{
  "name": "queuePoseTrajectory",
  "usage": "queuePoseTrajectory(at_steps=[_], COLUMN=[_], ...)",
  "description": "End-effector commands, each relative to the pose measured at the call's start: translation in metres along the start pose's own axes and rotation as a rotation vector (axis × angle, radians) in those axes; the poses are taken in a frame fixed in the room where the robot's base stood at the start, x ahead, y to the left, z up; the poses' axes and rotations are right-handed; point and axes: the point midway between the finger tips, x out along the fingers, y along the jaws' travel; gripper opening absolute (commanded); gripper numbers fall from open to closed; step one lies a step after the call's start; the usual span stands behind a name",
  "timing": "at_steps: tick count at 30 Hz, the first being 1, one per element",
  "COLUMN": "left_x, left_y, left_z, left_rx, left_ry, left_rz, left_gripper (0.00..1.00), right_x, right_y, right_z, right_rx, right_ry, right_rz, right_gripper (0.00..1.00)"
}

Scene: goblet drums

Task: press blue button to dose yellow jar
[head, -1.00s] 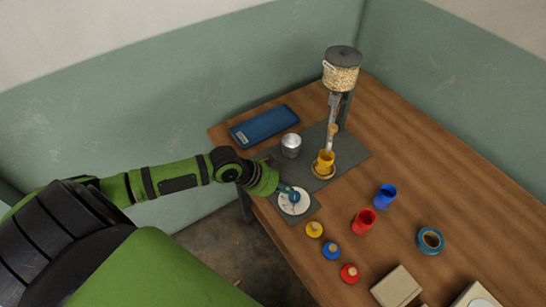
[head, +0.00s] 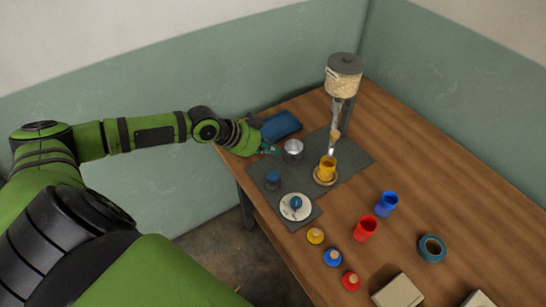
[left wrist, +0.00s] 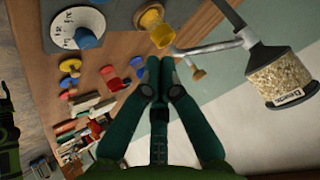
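The blue button (head: 272,176) stands on the grey mat, just behind a white dial (head: 295,207) with a blue knob (head: 296,202). The yellow jar (head: 327,166) stands upright on a round wooden coaster below the dispenser spout. It also shows in the left wrist view (left wrist: 158,30). My left gripper (head: 270,148) is above the mat's left side, behind the button and left of the metal cup, apart from the button. In the left wrist view its fingers (left wrist: 160,62) are together with nothing between them. My right gripper is not in view.
The grain dispenser (head: 343,77) rises behind the jar. A metal cup (head: 293,149) and a blue case (head: 281,125) are near my gripper. Red (head: 366,229) and blue (head: 386,203) jars, several lids and a tape roll (head: 432,248) stand to the right.

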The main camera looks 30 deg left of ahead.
Motion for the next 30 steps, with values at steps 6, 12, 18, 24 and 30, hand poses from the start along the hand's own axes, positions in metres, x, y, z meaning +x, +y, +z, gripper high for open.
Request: queuePoseTrajectory(at_steps=[6,12,18,24,30], left_x=[0.017,0.038,0.054,0.06,0.059], left_y=[0.007,0.015,0.021,0.024,0.024], left_z=[0.016,0.036,0.051,0.057,0.057], left_rx=[0.0,0.0,0.0,-0.001,0.0], left_ry=[0.0,0.0,0.0,0.0,0.0], left_rz=[0.001,0.001,0.0,0.0,0.0], left_gripper=[0.0,0.0,0.0,0.0,0.0], right_x=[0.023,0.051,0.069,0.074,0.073], right_y=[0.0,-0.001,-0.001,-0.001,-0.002], right_z=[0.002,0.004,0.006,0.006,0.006], right_rx=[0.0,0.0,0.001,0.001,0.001], right_ry=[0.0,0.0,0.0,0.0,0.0], right_rz=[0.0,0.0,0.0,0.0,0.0], right_gripper=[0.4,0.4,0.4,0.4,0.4])
